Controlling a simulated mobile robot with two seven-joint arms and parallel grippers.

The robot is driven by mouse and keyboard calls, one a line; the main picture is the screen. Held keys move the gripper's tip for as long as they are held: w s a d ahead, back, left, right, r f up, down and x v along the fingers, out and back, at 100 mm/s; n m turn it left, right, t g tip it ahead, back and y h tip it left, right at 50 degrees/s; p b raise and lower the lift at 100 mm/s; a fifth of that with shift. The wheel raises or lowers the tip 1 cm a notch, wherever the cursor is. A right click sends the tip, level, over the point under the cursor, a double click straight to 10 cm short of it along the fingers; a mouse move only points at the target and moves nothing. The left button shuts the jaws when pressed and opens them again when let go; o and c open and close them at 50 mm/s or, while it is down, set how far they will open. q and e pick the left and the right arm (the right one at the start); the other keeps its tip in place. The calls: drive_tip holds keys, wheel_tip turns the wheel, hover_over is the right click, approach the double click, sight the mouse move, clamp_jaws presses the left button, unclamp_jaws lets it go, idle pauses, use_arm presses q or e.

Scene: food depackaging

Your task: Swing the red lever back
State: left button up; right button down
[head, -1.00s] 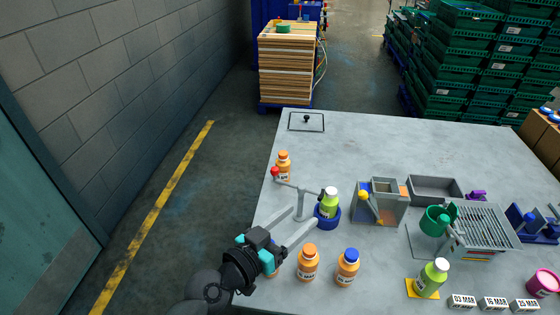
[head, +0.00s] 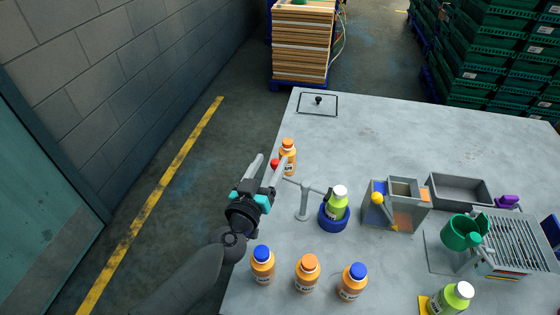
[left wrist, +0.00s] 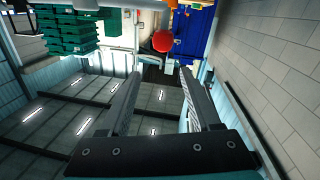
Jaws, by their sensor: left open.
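The lever is a grey arm on a grey post (head: 304,202) with a red ball knob (head: 275,163) at its left end. The lever's other end reaches a green bottle (head: 337,202) standing in a blue round holder (head: 333,222). My left gripper (head: 270,160) is open, with its fingers pointing away from me and the red knob between the fingertips in the picture. In the left wrist view the red knob (left wrist: 162,40) shows just beyond the open fingertips (left wrist: 160,72). I cannot tell whether either finger touches it. My right gripper is out of view.
An orange-capped bottle (head: 288,155) stands close beyond the knob. Three orange bottles, one of them (head: 307,272), stand along the near edge. A grey box with a yellow-knobbed lever (head: 377,198) is to the right. The table's far middle is clear.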

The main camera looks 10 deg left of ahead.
sight(274, 168)
use_arm(q)
wheel_tip(274, 168, down, 4)
drive_tip(key=b, duration=0.2)
drive_tip(key=shift+r+b, duration=0.15)
drive_tip(key=shift+b, duration=0.15)
drive_tip(key=w+d+b, duration=0.1)
drive_tip(key=w+b, duration=0.1)
drive_tip(key=w, duration=0.5)
drive_tip(key=shift+w, duration=0.3)
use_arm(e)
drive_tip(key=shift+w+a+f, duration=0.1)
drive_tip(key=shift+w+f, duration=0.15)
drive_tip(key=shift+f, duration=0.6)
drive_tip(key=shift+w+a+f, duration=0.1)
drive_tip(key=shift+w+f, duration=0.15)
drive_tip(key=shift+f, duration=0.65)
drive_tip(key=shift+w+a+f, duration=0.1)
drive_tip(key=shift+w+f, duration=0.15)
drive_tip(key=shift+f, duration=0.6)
use_arm(q)
clamp_jaws()
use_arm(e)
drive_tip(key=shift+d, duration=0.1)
